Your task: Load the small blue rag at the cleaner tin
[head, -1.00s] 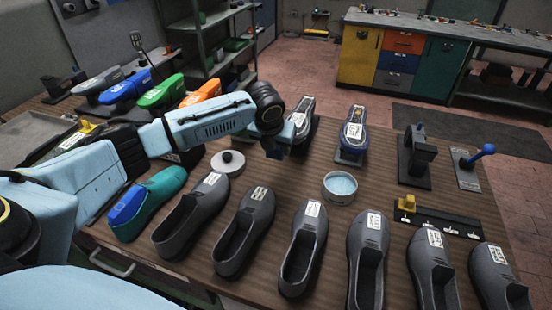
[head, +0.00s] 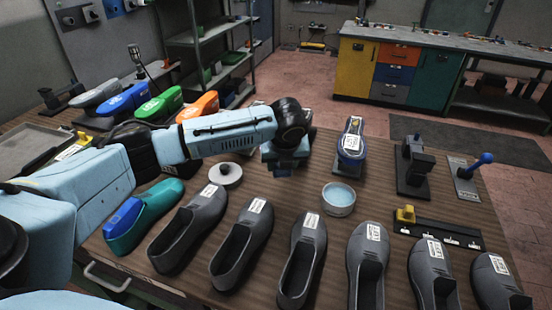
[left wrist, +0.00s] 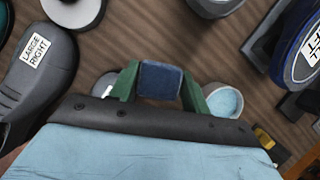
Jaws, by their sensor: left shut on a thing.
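The small blue rag (left wrist: 160,81) is a dark blue pad between the green fingers of my left gripper (left wrist: 158,88) in the left wrist view. The gripper is shut on it. In the head view my left gripper (head: 284,168) hangs over the table, left of and behind the cleaner tin (head: 338,198). The tin is open, round and grey-white with pale blue contents. It also shows in the left wrist view (left wrist: 226,101), partly hidden behind a finger and the gripper body. My right gripper is not in view.
A round white lid with a dark knob (head: 226,174) lies left of the tin. Several grey shoes (head: 304,262) line the front of the table. A blue shoe form on a stand (head: 352,143) is behind the tin. A black rack with a yellow block (head: 437,228) lies right.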

